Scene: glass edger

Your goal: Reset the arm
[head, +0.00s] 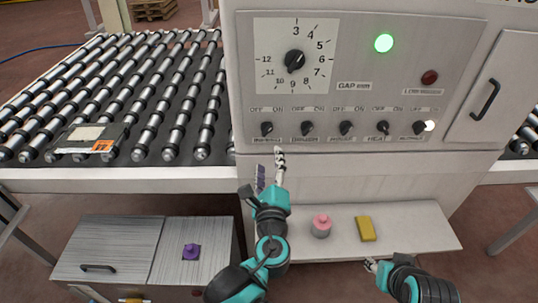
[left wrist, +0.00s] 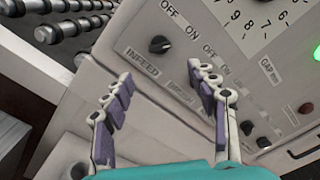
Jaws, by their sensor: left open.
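My left gripper (head: 271,168) is open and empty in front of the machine panel, below the leftmost knob. In the left wrist view its two purple-padded fingers (left wrist: 160,82) are spread apart. The black INFEED knob (left wrist: 159,44) shows beyond the fingers, clear of them; it is the leftmost knob (head: 267,128) of the row in the head view. My right gripper (head: 374,266) is low at the right, in front of the shelf. Its fingers are small and partly hidden, so their opening is unclear.
The panel carries a gap dial (head: 294,61), a lit green lamp (head: 384,43) and a dark red button (head: 430,77). A shelf below holds a pink-topped pot (head: 321,225) and a yellow block (head: 365,229). A roller conveyor (head: 130,95) and grey cabinet (head: 140,250) lie left.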

